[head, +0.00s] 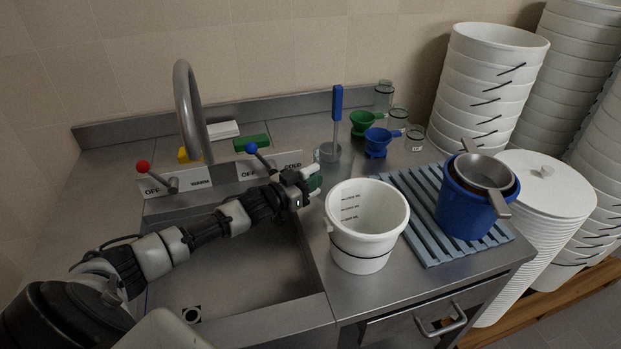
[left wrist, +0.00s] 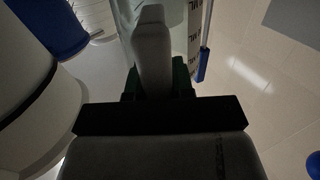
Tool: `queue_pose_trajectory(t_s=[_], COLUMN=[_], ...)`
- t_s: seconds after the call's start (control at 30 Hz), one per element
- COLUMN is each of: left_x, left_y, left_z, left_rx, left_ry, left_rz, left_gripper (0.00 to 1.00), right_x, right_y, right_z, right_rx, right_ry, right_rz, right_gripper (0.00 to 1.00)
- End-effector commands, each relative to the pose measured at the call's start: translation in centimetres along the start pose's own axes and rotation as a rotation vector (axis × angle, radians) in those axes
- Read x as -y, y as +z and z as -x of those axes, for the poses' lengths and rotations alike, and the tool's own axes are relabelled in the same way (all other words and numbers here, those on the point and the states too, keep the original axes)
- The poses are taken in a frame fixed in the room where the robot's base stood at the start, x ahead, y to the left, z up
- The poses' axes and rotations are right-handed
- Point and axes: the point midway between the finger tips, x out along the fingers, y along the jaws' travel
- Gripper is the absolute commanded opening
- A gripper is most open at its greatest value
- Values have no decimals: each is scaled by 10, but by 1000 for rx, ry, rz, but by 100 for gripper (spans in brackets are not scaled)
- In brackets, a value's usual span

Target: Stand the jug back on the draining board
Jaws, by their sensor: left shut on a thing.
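My left gripper (head: 308,180) is shut on the green handle (head: 315,184) of what looks like a clear jug, beside the sink's right edge. In the left wrist view, green (left wrist: 184,78) shows around the finger, with clear walls and printed marks beyond. The ribbed blue draining board (head: 418,222) lies to the right, beyond a white bucket (head: 366,226). My right gripper is not in view.
A blue bucket (head: 462,213) with a metal strainer (head: 485,172) stands on the board's right part. A blue-handled dipper (head: 337,104), a green funnel (head: 364,123), a blue funnel (head: 377,142) and clear jars stand behind. The board's left strip is bare.

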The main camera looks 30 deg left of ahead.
Motion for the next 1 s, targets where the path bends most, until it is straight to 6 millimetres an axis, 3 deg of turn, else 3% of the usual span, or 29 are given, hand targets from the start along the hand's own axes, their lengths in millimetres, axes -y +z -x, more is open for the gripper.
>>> queue_pose_trajectory(t_s=[0.07, 0.1, 0.23, 0.63, 1.0], left_x=[0, 0, 0, 1, 0], left_y=[2, 2, 1, 1, 3], left_z=[0, 0, 0, 6, 68], left_rx=[-1, 0, 0, 2, 5], left_ry=[0, 0, 0, -1, 0], left_rz=[0, 0, 0, 1, 1], left_gripper=[0, 28, 47, 48, 48], right_x=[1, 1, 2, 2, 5], right_y=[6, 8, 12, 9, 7], right_z=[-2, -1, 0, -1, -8], right_rx=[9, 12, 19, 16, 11], right_ry=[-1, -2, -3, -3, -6], right_rz=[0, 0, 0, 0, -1], right_gripper=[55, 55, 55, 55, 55])
